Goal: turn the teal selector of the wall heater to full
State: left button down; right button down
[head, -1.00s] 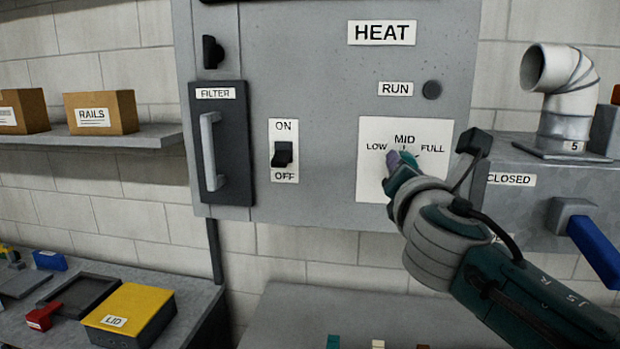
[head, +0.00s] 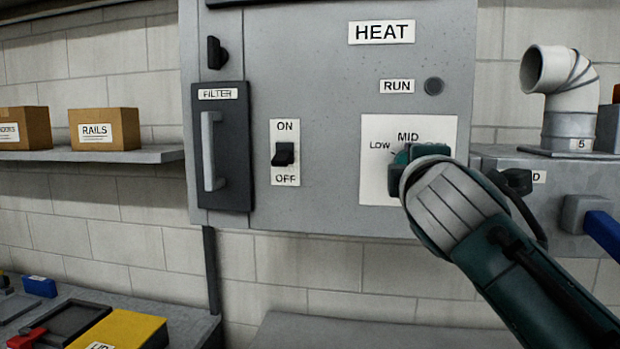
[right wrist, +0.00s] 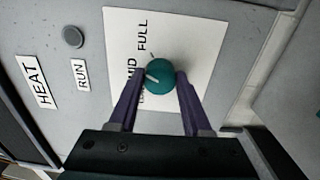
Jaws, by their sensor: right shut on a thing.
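The teal selector (right wrist: 160,76) is a round knob on a white dial plate (right wrist: 190,25) marked LOW, MID and FULL. In the right wrist view its pale pointer line lies on the side facing MID; its exact angle is hard to tell. My right gripper (right wrist: 158,80) is shut on the selector, one purple finger on each side. In the head view my right gripper (head: 420,165) covers most of the selector and the FULL label. The wall heater (head: 320,60) is a grey cabinet marked HEAT. My left gripper is not in view.
An ON/OFF switch (head: 283,154) and a FILTER door with a pale handle (head: 209,150) are left of the dial. A RUN button (head: 433,86) is above it. A duct box with an elbow pipe (head: 565,85) and blue lever (head: 604,237) stands at right.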

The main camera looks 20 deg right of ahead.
jog(key=shift+m+b, duration=1.9)
jog(key=shift+m, duration=1.5)
jog(key=shift+c, duration=1.7)
grip_release()
